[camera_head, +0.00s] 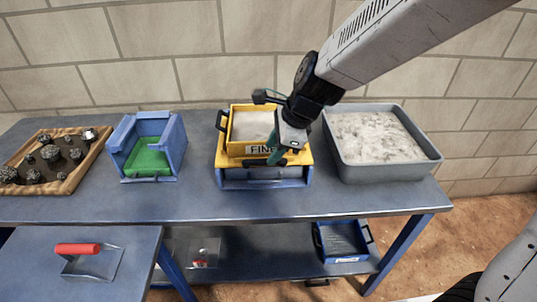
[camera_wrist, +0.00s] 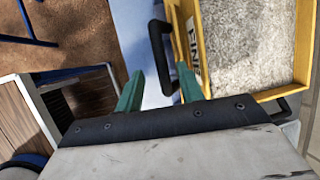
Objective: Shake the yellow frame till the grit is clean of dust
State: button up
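The yellow frame (camera_head: 235,152), labelled FINE, holds pale grey grit (camera_head: 252,125). It sits on a yellow-topped blue stand (camera_head: 262,182) on the bench. In the wrist view the frame (camera_wrist: 275,93) is at the upper right, with speckled grit (camera_wrist: 245,45) inside and a black handle (camera_wrist: 155,45) on its near side. My gripper (camera_wrist: 160,72) is open, its green fingers apart on either side of this handle, with a gap visible. In the head view my gripper (camera_head: 275,155) is at the frame's front right and hides part of it. Dust on the grit cannot be made out.
A grey tub (camera_head: 425,157) of pale powder stands close on the right. A blue box (camera_head: 122,165) with a green inside and a wooden tray (camera_head: 70,188) of dark rocks stand left. A blue-framed sieve (camera_head: 343,258) lies on the lower shelf. A red-handled scoop (camera_head: 78,248) lies front left.

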jog(key=v, duration=0.4)
jog(key=shift+r, duration=0.15)
dwell(0.4)
send_near(268, 155)
jog(key=s+a+f, duration=0.4)
jog(key=shift+f, duration=0.1)
jog(key=shift+w, duration=0.1)
grip_shut()
